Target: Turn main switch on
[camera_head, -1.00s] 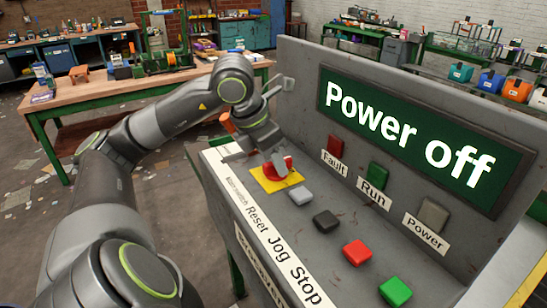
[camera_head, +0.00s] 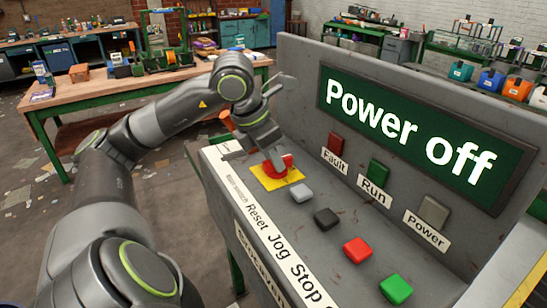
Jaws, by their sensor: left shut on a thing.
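The main switch is a red knob (camera_head: 284,166) on a yellow plate (camera_head: 264,179) at the far left end of the grey control panel (camera_head: 325,262). My left gripper (camera_head: 276,162) reaches down over it from behind and is shut on the red knob, hiding part of it. The screen (camera_head: 412,128) reads "Power off" in white on green. The lamps marked Fault (camera_head: 335,143), Run (camera_head: 377,173) and Power (camera_head: 434,211) all look dull. My right gripper is not in view.
Beside the switch lie a light grey button (camera_head: 301,192), a dark button (camera_head: 326,219), a red button (camera_head: 357,251) and a green button (camera_head: 396,289). A workbench (camera_head: 115,94) stands behind at the left.

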